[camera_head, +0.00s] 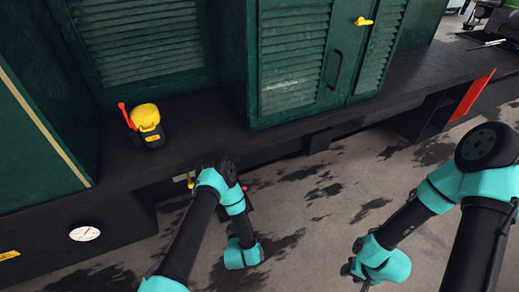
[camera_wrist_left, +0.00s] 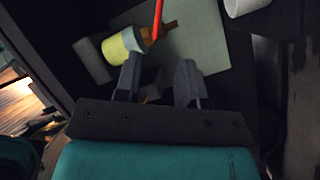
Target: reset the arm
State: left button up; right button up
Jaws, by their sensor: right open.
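My right arm comes in from the right in the head view. Its gripper (camera_head: 358,272) hangs low over the floor, open and empty, with its fingers small and partly hidden by the teal wrist. My left arm reaches up from the bottom middle and bends down in front of the dark ledge; its fingers do not show clearly there. In the left wrist view the two fingers of my left gripper (camera_wrist_left: 160,75) stand apart with nothing seen held. Beyond them is a yellowish cylinder (camera_wrist_left: 120,47) with a red stick (camera_wrist_left: 157,18). I cannot tell exactly how far away it is.
A yellow and black device (camera_head: 147,124) with a red lever (camera_head: 126,115) stands on the dark ledge (camera_head: 200,125). Green louvred doors (camera_head: 293,60) with a yellow latch (camera_head: 363,21) rise behind. A round white gauge (camera_head: 84,233) is at lower left. The floor between my arms is clear.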

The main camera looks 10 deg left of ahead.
pick_arm(q)
jog(key=s+r+m+g+h, duration=0.4)
jog(key=s+r+m+g, duration=0.2)
jog(key=s+g, duration=0.2)
jog(key=s+r+m+g+h, duration=0.4)
jog(key=s+r+m+g, duration=0.2)
jog(key=s+g, duration=0.2)
jog(key=shift+s+d, duration=0.4)
jog(key=shift+s, duration=0.4)
dwell(5.6)
